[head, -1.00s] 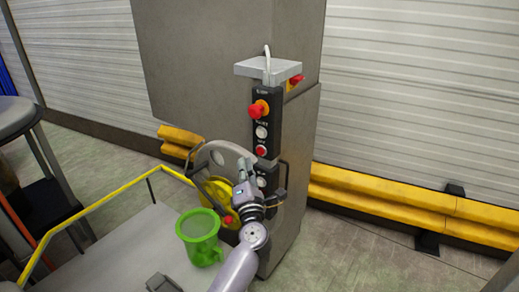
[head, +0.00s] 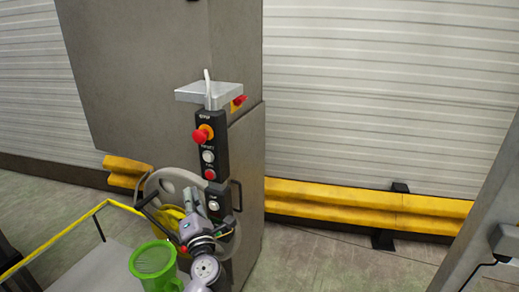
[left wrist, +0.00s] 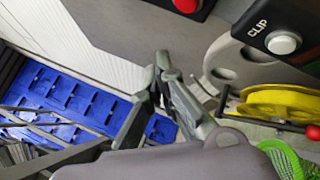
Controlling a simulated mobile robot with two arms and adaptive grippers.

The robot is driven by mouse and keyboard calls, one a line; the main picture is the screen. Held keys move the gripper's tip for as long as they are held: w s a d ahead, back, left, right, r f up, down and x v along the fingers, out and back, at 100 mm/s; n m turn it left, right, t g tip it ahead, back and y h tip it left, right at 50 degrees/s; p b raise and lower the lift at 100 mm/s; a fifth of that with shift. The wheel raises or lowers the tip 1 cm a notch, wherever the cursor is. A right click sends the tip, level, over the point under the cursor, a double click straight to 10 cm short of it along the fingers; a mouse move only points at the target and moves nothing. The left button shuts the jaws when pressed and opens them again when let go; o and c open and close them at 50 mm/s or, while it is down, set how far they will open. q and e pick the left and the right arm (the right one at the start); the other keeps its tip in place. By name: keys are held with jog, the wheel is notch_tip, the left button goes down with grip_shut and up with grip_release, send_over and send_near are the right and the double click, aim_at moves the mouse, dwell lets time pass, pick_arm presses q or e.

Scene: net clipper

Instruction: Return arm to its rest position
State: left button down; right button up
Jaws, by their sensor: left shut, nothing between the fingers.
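My left gripper (head: 188,198) is shut and empty, in front of the grey machine (head: 245,190), just left of the lower end of the black control panel (head: 208,160). In the left wrist view its closed fingers (left wrist: 164,72) point up, apart from the panel. The panel carries a red emergency button (head: 201,135), white buttons and a red button. The wrist view shows the white button labelled CLIP (left wrist: 284,43) at the upper right, clear of the fingers. My right gripper is not in view.
A yellow reel (left wrist: 272,104) and a green mesh basket (head: 153,259) are close to the left arm. A yellow handrail (head: 60,238) runs at the lower left. Yellow barriers (head: 350,203) line the wall. Blue crates (left wrist: 70,95) show in the wrist view.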

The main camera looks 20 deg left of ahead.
pick_arm(q)
jog(key=d+f+m+t+h+b, duration=0.1)
jog(key=d+f+m+h, duration=0.3)
jog(key=f+m, duration=0.55)
jog(key=d+f+m+t+h+b, duration=0.15)
jog(key=d+f+m+h, duration=0.3)
jog(key=f, duration=0.95)
jog(key=s+d+f+m+g+h+b, duration=0.1)
jog(key=s+d+f+m+g, duration=0.15)
jog(key=f, duration=0.45)
jog(key=s+d+f+m+g+h+b, duration=0.15)
jog(key=s+f+m, duration=0.25)
jog(key=f, duration=0.4)
jog(key=s+d+f+m+g+h, duration=0.1)
jog(key=s+d+f+m+h, duration=0.15)
jog(key=f, duration=0.45)
jog(key=s+d+f+m+g+b, duration=0.1)
jog(key=s+f+m+g, duration=0.4)
jog(key=s+f, duration=0.85)
jog(key=s+f+m+g+b, duration=0.1)
jog(key=s+f+m+g, duration=0.3)
jog(key=s+f, duration=0.9)
jog(key=s+a+m+g+b, duration=0.1)
jog(key=s+m+g, duration=0.1)
jog(key=s, duration=1.3)
jog(key=shift+a+m+g, duration=0.35)
jog(key=shift+m+g, duration=0.05)
jog(key=shift+g, duration=0.25)
jog(key=shift+f, duration=0.1)
